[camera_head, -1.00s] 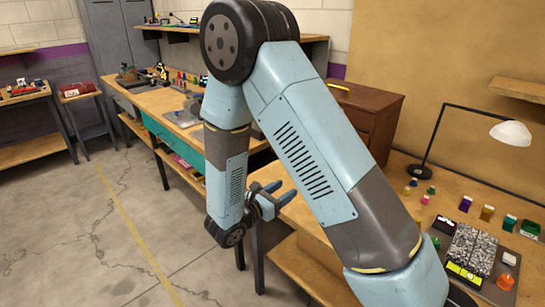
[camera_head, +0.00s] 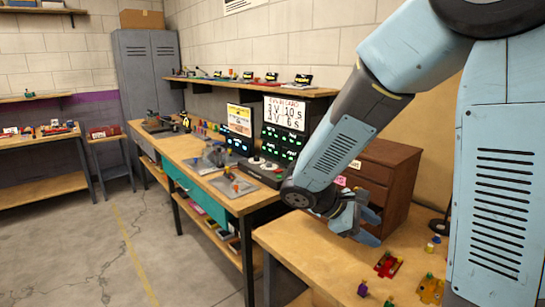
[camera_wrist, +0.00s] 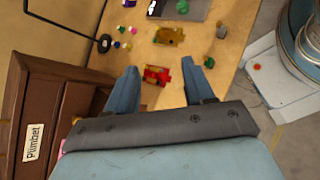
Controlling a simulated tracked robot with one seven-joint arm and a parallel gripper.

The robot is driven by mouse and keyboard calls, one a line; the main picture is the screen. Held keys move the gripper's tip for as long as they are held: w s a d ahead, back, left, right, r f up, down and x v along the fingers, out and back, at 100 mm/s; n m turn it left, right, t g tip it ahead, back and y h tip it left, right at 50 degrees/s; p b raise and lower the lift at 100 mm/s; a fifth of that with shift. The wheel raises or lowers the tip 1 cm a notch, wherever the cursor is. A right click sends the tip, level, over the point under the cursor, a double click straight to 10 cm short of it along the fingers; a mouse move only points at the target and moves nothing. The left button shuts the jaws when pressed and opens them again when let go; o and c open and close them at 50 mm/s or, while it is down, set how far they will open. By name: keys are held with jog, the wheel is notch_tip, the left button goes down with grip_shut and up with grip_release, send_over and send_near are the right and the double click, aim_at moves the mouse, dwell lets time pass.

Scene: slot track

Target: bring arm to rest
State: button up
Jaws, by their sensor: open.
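My gripper (camera_head: 372,222) is at the end of my pale blue arm, above the near wooden bench (camera_head: 300,237) and in front of the brown drawer cabinet (camera_head: 385,165). In the wrist view its two blue fingers (camera_wrist: 165,85) stand wide apart with nothing held between them. A red slotted piece (camera_wrist: 157,75) shows on the bench top beyond the fingertips, apart from them. The same red piece shows in the head view (camera_head: 388,264), right of and below my gripper. My upper arm covers the right side of the head view.
A yellow slotted piece (camera_head: 431,289) and several small coloured pieces lie on the near bench. The cabinet, labelled "Plumbet" or similar (camera_wrist: 33,142), stands close to my gripper. A lamp (camera_wrist: 104,43) is behind. A long bench (camera_head: 165,147) runs along the wall; the floor at left is clear.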

jog(key=s+r+m+t+y, duration=0.5)
jog(key=s+r+m+y, duration=0.5)
jog(key=s+r+m, duration=0.2)
jog(key=shift+d+r+y, duration=0.3)
jog(key=shift+r+y, duration=0.1)
